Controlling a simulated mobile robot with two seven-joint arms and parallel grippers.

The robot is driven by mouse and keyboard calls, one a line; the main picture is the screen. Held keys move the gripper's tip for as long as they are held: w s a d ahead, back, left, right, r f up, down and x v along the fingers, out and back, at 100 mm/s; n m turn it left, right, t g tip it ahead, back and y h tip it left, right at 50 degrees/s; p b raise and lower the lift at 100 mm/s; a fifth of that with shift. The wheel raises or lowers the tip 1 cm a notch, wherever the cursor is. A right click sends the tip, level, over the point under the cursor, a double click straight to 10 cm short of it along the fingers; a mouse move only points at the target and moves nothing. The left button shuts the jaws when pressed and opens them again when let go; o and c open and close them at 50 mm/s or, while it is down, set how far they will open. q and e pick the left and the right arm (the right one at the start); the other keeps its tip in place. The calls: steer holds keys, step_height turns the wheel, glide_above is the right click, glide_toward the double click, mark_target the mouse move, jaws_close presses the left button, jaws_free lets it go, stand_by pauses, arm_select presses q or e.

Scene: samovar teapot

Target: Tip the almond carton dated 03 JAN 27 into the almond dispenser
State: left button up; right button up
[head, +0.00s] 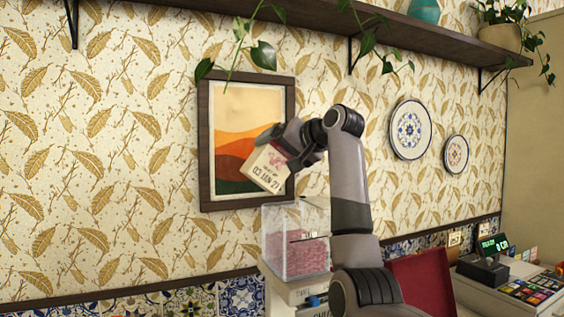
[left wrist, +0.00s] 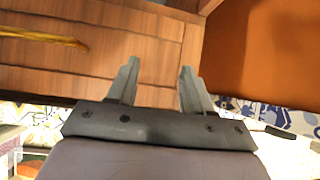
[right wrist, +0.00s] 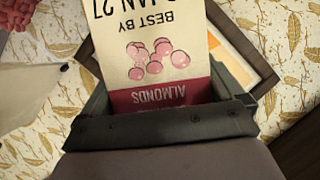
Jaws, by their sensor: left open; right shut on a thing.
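My right gripper (head: 285,148) is shut on a white carton (head: 266,170) and holds it tilted in the air, above and a little left of a clear dispenser. The carton's print reads 03 JAN 27. In the right wrist view the carton (right wrist: 160,45) fills the jaws, upside down, with ALMONDS, BEST BY and pink round shapes on it. The clear dispenser (head: 275,238) holds pinkish-red pieces (head: 307,257); my right arm covers part of its right side. My left gripper (left wrist: 155,85) is open and empty in the left wrist view, facing wooden boards. It is outside the head view.
A framed landscape picture (head: 205,150) hangs behind the carton. A shelf (head: 400,30) with trailing plants runs above. Patterned plates (head: 410,129) hang at right. A red panel (head: 425,283) and a till (head: 520,290) stand at lower right.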

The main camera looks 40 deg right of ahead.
mark_target(286, 168)
steer(key=m+t+y+b, duration=0.1)
steer(key=m+b, duration=0.1)
steer(key=f+m+t+y+b, duration=0.1)
steer(key=m+b, duration=0.1)
steer(key=m, duration=0.2)
steer(key=f+m+t+b, duration=0.1)
steer(key=m+b, duration=0.1)
steer(key=m, duration=0.1)
steer(key=shift+s+d+f+t, duration=0.1)
steer(key=shift+d+f+t, duration=0.2)
steer(key=shift+d, duration=0.1)
steer(key=shift+d+f+m+t+y+b, duration=0.15)
steer(key=shift+f+m+t+y+b, duration=0.2)
steer(key=shift+m+b, duration=0.3)
steer(key=shift+s+d+f+m+t, duration=0.1)
steer(key=shift+d+f+m+t, duration=0.1)
steer(key=shift+m, duration=0.4)
steer(key=shift+s+d+f+m+t, duration=0.1)
steer(key=shift+m+t, duration=0.05)
steer(key=shift+m, duration=0.4)
stand_by(2.0)
